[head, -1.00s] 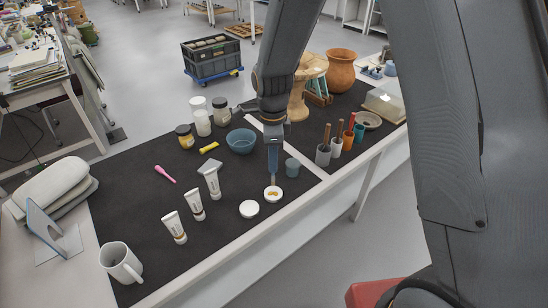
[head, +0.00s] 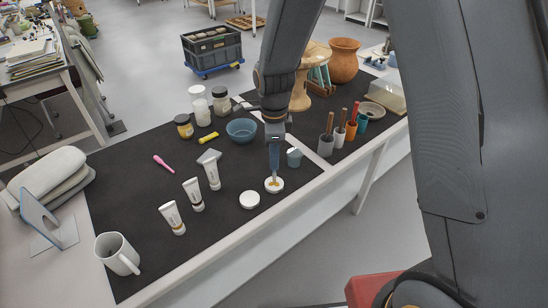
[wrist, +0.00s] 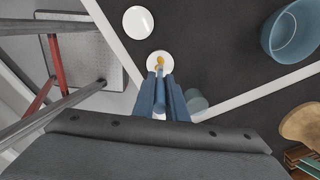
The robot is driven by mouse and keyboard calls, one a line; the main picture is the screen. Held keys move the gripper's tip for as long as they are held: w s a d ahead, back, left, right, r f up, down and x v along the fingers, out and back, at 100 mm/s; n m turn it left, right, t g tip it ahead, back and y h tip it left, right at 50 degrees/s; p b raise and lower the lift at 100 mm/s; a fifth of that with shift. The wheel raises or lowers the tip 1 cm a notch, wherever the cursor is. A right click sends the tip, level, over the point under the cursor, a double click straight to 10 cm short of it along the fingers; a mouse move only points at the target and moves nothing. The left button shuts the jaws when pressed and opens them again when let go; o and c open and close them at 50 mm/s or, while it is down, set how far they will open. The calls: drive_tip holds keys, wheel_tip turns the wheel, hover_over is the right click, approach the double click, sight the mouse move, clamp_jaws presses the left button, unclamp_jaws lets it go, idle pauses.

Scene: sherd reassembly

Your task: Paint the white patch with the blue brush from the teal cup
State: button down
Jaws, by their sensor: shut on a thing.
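My gripper (head: 274,167) points down and is shut on a slim brush (wrist: 160,76). Whether the tip touches the spot is unclear. The dish also shows just ahead of the fingers in the wrist view (wrist: 152,60). The teal cup (head: 362,125) stands at the right end of a row of cups; no handle clearly rises from it. I cannot make out which surface is the white patch.
A small grey-blue cup (head: 294,158) stands close right of my gripper. A white disc (head: 249,200) lies left of the dish. A blue bowl (head: 241,131), several tubes (head: 193,195) and jars stand behind and left. Grey (head: 325,146), white and orange cups hold handles. A mug (head: 117,254) stands front left.

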drive_tip(key=shift+f, duration=0.4)
idle(0.6)
drive_tip(key=shift+w+d, duration=0.1)
drive_tip(key=shift+d, duration=0.1)
drive_tip(key=shift+w+d, duration=0.1)
drive_tip(key=shift+d, duration=0.05)
drive_tip(key=shift+s+a+p, duration=0.35)
drive_tip(key=shift+a, duration=0.25)
drive_tip(key=shift+r+p, duration=1.95)
drive_tip(key=shift+r, duration=0.55)
